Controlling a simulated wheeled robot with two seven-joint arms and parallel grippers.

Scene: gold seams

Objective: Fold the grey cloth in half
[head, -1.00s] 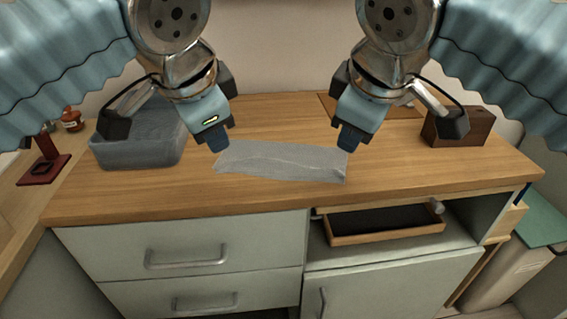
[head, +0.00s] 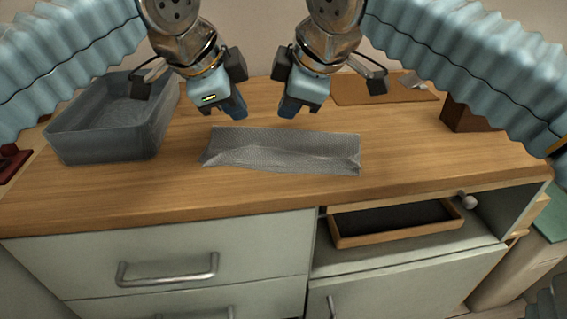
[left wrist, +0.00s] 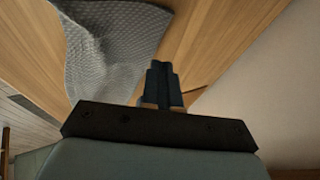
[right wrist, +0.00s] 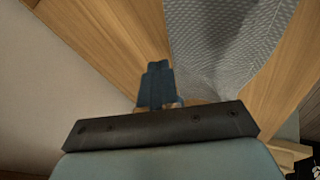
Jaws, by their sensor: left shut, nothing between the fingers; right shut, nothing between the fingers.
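The grey cloth (head: 280,150) lies on the wooden counter as a long, narrow strip with a raised crease along its right part. It also shows in the left wrist view (left wrist: 110,45) and in the right wrist view (right wrist: 225,35). My left gripper (head: 237,114) is shut and empty, just behind the cloth's far edge, left of its middle. My right gripper (head: 290,110) is shut and empty, behind the far edge and right of the left gripper. Both appear apart from the cloth. The layers under the cloth's top face are hidden.
A grey bin (head: 110,145) stands on the counter (head: 180,190) at the left. A brown board (head: 385,90) and a dark wooden block (head: 468,115) are at the back right. A wooden tray (head: 395,235) sits in the open compartment below. The counter in front of the cloth is clear.

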